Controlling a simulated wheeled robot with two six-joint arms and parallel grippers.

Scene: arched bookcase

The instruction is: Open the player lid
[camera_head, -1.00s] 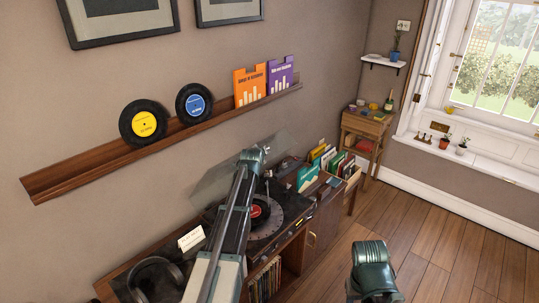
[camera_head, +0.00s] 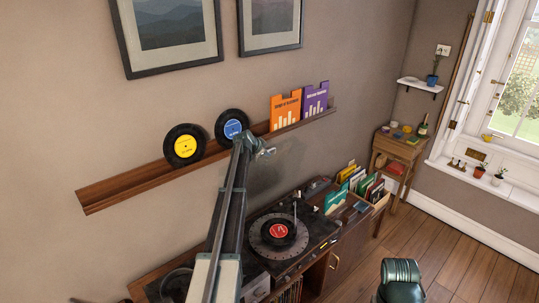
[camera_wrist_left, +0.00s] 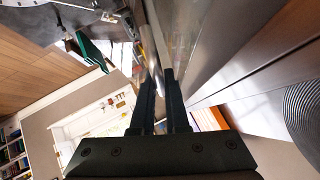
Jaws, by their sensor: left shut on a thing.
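The record player (camera_head: 310,240) stands on the wooden cabinet by the wall, with a black record with a red label (camera_head: 279,231) on its platter. Its see-through lid (camera_head: 280,172) is raised steeply behind the platter, its faint outline against the wall. My left gripper (camera_head: 266,151) is at the lid's upper edge, below the blue-label record. In the left wrist view its two dark fingers (camera_wrist_left: 160,78) are shut on the thin lid edge. My left arm hides the left part of the player. My right gripper is out of view; only part of my right arm shows at bottom right.
A wooden wall shelf (camera_head: 125,188) with records and the orange (camera_head: 286,108) and purple sleeves runs close behind my left gripper. A crate of records (camera_head: 372,192) stands right of the player. Wooden floor lies clear at the right.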

